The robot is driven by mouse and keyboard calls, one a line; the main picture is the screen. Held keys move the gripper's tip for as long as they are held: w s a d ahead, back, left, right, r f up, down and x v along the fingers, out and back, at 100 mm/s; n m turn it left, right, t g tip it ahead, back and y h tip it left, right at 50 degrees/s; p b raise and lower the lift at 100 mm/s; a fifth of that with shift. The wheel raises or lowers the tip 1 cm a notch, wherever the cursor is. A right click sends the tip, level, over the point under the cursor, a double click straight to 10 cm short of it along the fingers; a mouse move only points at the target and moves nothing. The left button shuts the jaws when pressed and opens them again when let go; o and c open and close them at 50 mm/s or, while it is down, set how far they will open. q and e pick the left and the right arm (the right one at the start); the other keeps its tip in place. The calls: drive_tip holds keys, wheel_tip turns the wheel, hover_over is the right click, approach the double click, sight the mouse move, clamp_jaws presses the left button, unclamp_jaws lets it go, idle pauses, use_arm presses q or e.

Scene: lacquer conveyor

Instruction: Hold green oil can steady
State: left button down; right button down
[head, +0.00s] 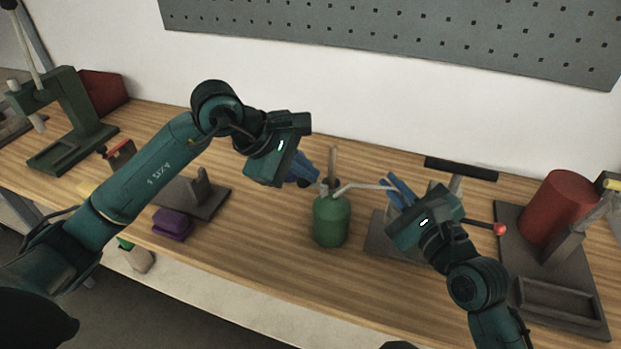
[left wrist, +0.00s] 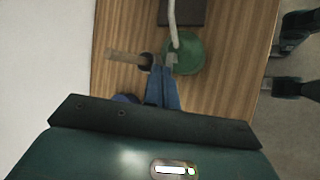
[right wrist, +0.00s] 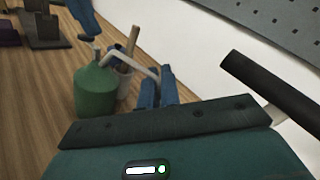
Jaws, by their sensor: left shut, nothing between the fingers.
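The green oil can (head: 331,222) stands upright on the wooden bench between my two grippers, with its thin pale spout (head: 362,186) pointing right. My left gripper (head: 314,180) is shut and empty, its blue fingertips close to the can's top. In the left wrist view the can (left wrist: 188,52) shows just past those fingertips; I cannot tell whether they touch it. My right gripper (head: 396,186) is at the spout's end. In the right wrist view a narrow gap shows between its blue fingers (right wrist: 158,80), beside the spout tip; whether they grip it is unclear.
A light cup (right wrist: 122,80) with a wooden-handled tool stands behind the can. A purple block (head: 173,224) lies left. A red cylinder (head: 558,207) and dark fixture stand right. The bench's front edge is close before the can.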

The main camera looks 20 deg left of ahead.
use_arm(q)
drive_tip(key=shift+f, duration=0.3)
drive_tip(key=shift+r, duration=0.15)
idle(0.4)
drive_tip(key=shift+d+r, duration=0.1)
drive_tip(key=shift+r, duration=0.9)
drive_tip(key=shift+d+r, duration=0.2)
drive_tip(key=shift+r, duration=1.05)
drive_tip(key=shift+d+r, duration=0.15)
drive_tip(key=shift+r, duration=1.1)
drive_tip(key=r, duration=0.3)
drive_tip(key=shift+d+r, duration=0.3)
drive_tip(key=shift+r, duration=0.05)
drive_tip(key=shift+f, duration=0.15)
